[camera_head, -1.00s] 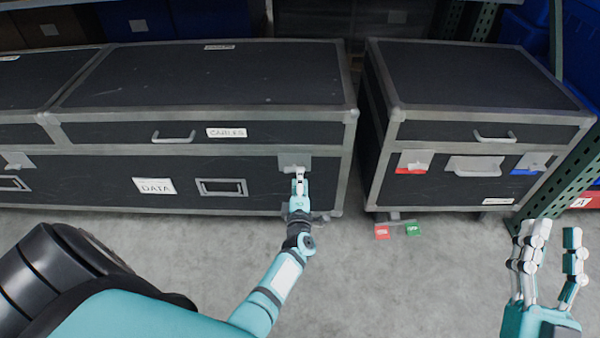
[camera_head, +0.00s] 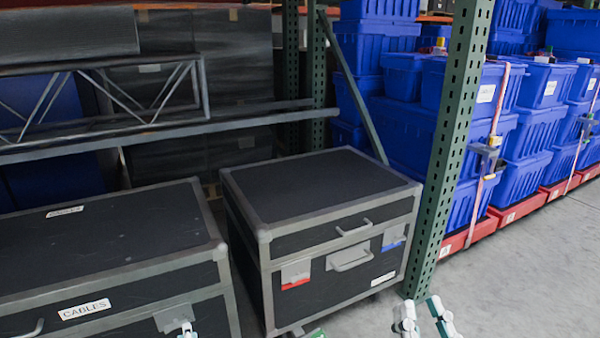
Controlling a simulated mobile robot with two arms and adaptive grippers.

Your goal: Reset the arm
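My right gripper (camera_head: 421,306) shows at the bottom edge, right of centre, with its fingers apart and nothing seen between them. It is in front of the green rack post, over the floor. My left gripper (camera_head: 187,330) shows only as a small tip at the bottom edge, at the latch (camera_head: 174,318) on the front of the black case labelled CABLES (camera_head: 125,241). I cannot tell whether it touches the latch or how its fingers stand. The rest of both arms is out of view.
A second black case (camera_head: 318,187) with a closed lid and red and blue latch tabs stands in the middle. A green rack post (camera_head: 447,160) rises beside it. Blue totes (camera_head: 528,135) with straps stand on red bases behind. Grey floor (camera_head: 540,270) is clear at right.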

